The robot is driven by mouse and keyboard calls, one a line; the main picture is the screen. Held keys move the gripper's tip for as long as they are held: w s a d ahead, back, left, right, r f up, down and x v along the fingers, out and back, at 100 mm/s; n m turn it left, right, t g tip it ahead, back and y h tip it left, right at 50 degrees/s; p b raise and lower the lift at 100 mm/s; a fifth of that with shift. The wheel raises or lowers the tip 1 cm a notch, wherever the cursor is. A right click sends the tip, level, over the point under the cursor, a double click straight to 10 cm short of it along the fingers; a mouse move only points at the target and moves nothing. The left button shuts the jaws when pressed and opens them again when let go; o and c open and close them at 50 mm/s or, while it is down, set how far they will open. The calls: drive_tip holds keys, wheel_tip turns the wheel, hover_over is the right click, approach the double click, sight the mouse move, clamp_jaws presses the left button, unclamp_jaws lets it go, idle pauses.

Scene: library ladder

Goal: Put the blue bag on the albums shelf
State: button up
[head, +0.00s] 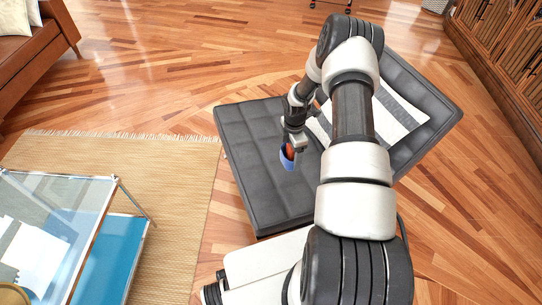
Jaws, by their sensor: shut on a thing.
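The blue bag (287,162) is a small blue shape over the dark grey tufted seat of a lounge chair. My gripper (291,148) is shut on it from above. An orange-red patch shows at the bag's top, between the fingers. The bag is too small to tell whether it touches the seat. I cannot make out a shelf marked for albums.
The grey chair (253,135) has a striped cushion (398,115) at its back. A glass-topped table (60,195) stands on a tan rug (165,165) at left. A brown sofa (35,50) is upper left, a wooden cabinet (505,45) upper right. Open wooden floor lies behind the chair.

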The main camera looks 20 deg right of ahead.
wheel_tip(320, 180, down, 10)
drive_tip(key=shift+r+b, duration=0.1)
drive_tip(key=shift+b, duration=0.85)
drive_tip(key=shift+f+b, duration=0.25)
drive_tip(key=shift+b, duration=0.05)
drive_tip(key=o, duration=1.1)
